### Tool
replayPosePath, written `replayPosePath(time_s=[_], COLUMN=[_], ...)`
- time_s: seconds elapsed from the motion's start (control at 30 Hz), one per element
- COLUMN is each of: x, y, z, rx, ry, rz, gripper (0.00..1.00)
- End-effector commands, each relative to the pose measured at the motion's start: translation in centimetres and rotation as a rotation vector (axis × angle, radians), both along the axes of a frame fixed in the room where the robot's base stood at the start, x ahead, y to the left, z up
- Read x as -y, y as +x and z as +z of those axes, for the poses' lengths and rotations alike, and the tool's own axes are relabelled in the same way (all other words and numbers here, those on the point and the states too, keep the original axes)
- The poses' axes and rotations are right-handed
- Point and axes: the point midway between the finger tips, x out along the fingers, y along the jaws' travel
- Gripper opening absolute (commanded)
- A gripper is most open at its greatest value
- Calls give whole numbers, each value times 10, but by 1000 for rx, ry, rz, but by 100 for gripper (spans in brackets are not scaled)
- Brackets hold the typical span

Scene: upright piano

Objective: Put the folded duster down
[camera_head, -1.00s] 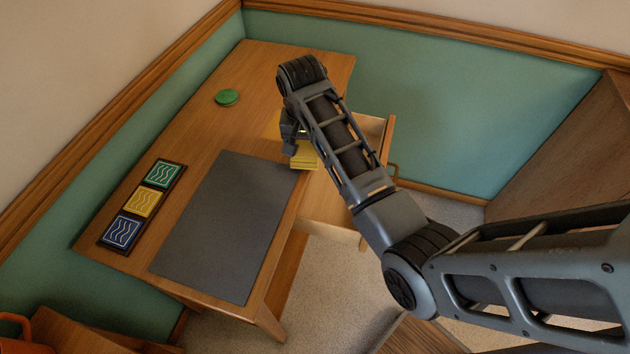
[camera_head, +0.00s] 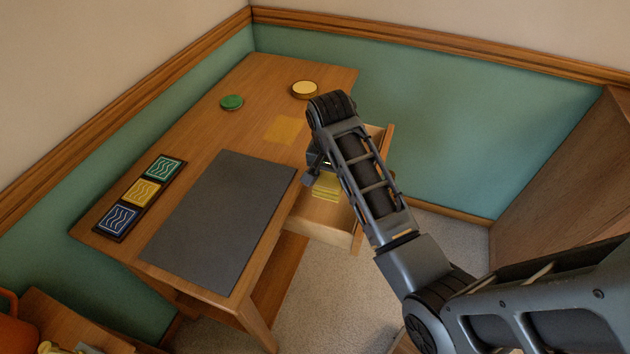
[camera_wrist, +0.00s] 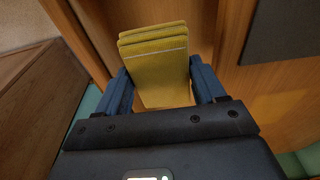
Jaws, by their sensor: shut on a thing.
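The folded yellow duster (camera_head: 326,187) is a thick, layered cloth pad. My gripper (camera_head: 318,172) is shut on it, at or over the open drawer (camera_head: 325,218) at the desk's right side. In the wrist view the duster (camera_wrist: 158,65) sits between the two blue fingers of my gripper (camera_wrist: 160,82), its layered end outward. I cannot tell whether it touches the drawer's floor. My arm hides the drawer's far part.
The desk (camera_head: 195,140) bears a grey mat (camera_head: 220,220), a flat yellow square (camera_head: 284,129), a green disc (camera_head: 231,102), a round cream-topped piece (camera_head: 304,89) and a rack of three patterned tiles (camera_head: 140,195). The drawer's front part looks empty.

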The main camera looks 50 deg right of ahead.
Motion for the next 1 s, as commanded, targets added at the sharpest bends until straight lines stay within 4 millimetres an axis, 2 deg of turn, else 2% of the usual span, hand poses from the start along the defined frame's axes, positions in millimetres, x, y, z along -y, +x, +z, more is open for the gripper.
replayPosePath(time_s=[0.3, 0.57, 0.77, 1.0], x=[2, 2, 2, 2], y=[-2, -2, -2, -1], z=[-48, -69, -95, -100], rx=[-2, -1, -1, 1], ry=[0, 0, 1, -1], rz=[-13, -13, -13, -14], gripper=[41, 41, 41, 41])
